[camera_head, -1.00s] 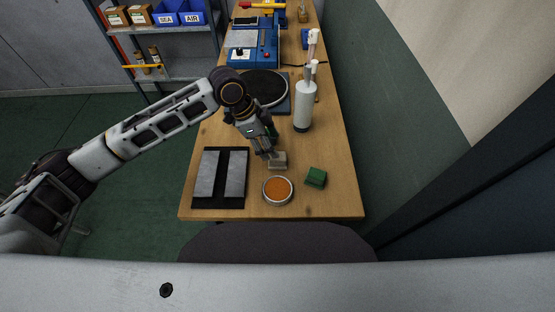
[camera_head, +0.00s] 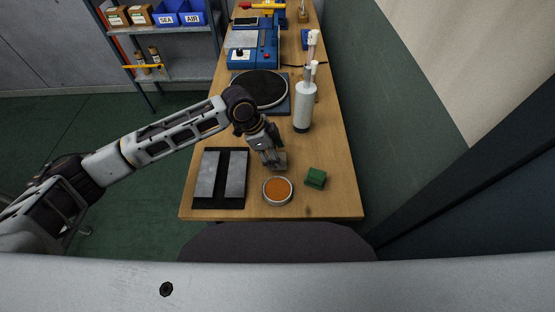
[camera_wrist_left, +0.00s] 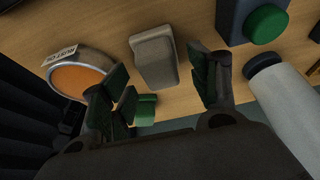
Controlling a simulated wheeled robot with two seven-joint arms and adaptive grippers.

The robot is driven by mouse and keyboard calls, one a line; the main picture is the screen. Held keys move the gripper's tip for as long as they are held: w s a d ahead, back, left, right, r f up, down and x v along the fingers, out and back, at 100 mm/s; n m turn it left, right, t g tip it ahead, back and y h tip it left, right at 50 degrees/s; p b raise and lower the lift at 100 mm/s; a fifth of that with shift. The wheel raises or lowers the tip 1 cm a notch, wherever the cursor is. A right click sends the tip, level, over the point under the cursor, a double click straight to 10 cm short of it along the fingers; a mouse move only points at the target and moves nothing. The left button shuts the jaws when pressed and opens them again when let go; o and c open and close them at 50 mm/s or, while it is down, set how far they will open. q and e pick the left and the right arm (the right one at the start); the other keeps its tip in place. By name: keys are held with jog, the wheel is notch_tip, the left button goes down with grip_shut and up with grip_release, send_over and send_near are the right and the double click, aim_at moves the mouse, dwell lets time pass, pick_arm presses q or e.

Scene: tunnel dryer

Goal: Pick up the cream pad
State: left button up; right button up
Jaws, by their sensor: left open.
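The cream pad (camera_head: 281,161) is a small pale block on the wooden bench, partly hidden by my left gripper (camera_head: 269,157) in the head view. In the left wrist view the cream pad (camera_wrist_left: 154,58) lies ahead of the gap between the spread fingers. My left gripper (camera_wrist_left: 165,80) is open and empty, close over the pad. I cannot tell whether a finger touches it. My right gripper is not in view.
A round tin with orange contents (camera_head: 277,191) and a green block (camera_head: 316,178) are close to the pad. A black mat with two grey plates (camera_head: 221,178) lies left. A white bottle (camera_head: 303,108) stands behind. Bare bench shows at front right.

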pick_arm(q)
jog(key=shift+d+f, duration=0.2)
jog(key=shift+f, duration=0.25)
jog(key=c, duration=1.1)
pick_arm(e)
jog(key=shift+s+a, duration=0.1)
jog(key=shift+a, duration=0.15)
